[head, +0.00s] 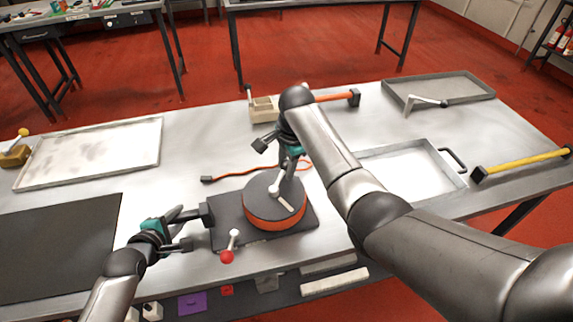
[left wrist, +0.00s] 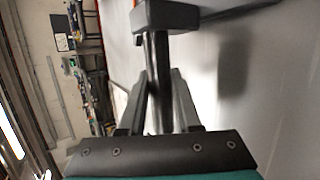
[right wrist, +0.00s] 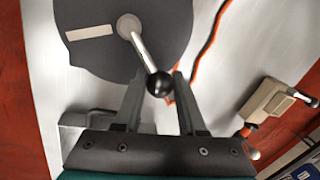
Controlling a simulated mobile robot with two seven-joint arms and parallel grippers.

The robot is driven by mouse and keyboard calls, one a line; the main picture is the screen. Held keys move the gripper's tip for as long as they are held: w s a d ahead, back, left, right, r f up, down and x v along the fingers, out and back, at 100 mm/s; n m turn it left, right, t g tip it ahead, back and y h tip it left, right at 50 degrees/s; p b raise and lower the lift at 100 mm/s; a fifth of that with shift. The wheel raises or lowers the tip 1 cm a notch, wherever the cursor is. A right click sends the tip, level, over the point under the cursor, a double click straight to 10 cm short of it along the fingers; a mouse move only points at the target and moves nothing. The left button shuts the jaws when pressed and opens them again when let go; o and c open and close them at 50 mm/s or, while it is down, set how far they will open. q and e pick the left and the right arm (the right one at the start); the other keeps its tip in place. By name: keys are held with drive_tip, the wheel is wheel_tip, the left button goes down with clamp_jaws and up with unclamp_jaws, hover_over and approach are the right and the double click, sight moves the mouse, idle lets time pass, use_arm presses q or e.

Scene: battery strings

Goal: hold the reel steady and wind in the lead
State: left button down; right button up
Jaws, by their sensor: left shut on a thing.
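The reel (head: 262,213) has a grey top and orange side and sits on a dark base plate (head: 230,240). My left gripper (head: 188,226) is shut on the dark handle bar at the base's left side; the bar (left wrist: 158,75) shows between its fingers in the left wrist view. My right gripper (head: 284,166) is above the reel's far side. In the right wrist view the crank's black knob (right wrist: 159,84) lies between its parted fingertips; contact is unclear. The orange lead (head: 240,174) runs left on the table to a dark plug (head: 207,179).
A red-knobbed lever (head: 231,246) stands at the base's front. Trays lie left (head: 150,170) and right (head: 447,182), with another (head: 455,88) far right. A beige box (head: 262,109) stands behind the reel. A black mat (head: 55,245) lies front left. A yellow-barred tool (head: 520,163) is at the right.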

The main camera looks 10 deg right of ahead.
clamp_jaws()
drive_tip(key=shift+s+f, duration=0.1)
idle(0.8)
